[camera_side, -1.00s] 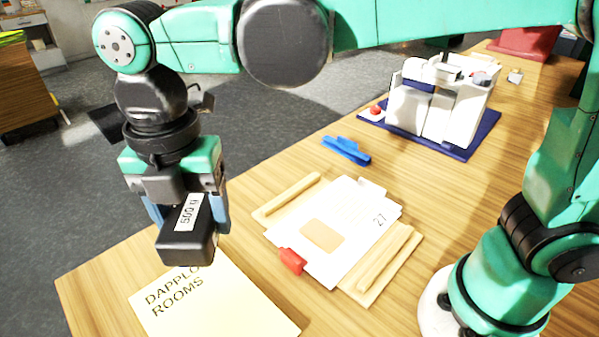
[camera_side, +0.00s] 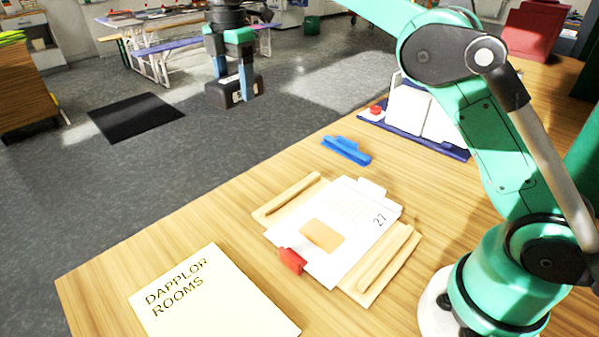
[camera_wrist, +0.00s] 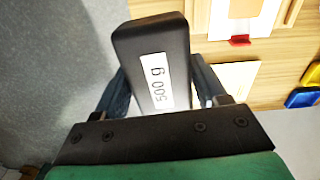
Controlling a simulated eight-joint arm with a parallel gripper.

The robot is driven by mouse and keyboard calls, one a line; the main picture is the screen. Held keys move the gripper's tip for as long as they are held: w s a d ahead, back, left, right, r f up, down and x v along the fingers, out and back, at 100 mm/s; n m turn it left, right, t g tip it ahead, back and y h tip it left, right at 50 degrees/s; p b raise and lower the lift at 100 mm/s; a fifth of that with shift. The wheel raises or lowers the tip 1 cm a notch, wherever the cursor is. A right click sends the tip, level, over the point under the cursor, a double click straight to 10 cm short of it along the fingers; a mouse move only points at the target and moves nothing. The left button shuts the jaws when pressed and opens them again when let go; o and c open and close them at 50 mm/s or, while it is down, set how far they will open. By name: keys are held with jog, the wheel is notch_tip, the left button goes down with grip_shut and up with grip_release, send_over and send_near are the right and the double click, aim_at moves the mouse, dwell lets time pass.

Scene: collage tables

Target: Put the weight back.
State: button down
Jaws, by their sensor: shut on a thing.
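The weight (camera_side: 226,93) is a dark block with a white label. In the wrist view the fingers of my gripper (camera_wrist: 160,92) are partly hidden behind the weight.
On the wooden table (camera_side: 110,275) lie a "DAPPLOR ROOMS" booklet (camera_side: 210,300), papers marked 27 (camera_side: 345,200) between two wooden strips, a red clip (camera_side: 291,260) and a blue clip (camera_side: 346,150). A white device on a blue base (camera_side: 455,152) stands farther back, partly hidden by my arm.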

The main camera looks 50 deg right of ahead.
aim_at(258, 185)
jog(key=d, duration=0.2)
jog(key=w+m, duration=0.1)
jog(key=shift+d+f, duration=0.3)
jog(key=shift+d, duration=0.1)
jog(key=shift+d+f, duration=0.1)
jog(key=shift+f, duration=0.25)
notch_tip(258, 185, down, 19)
jog(key=shift+f, duration=0.1)
jog(key=shift+f, duration=0.1)
jog(key=shift+c, duration=0.2)
grip_release()
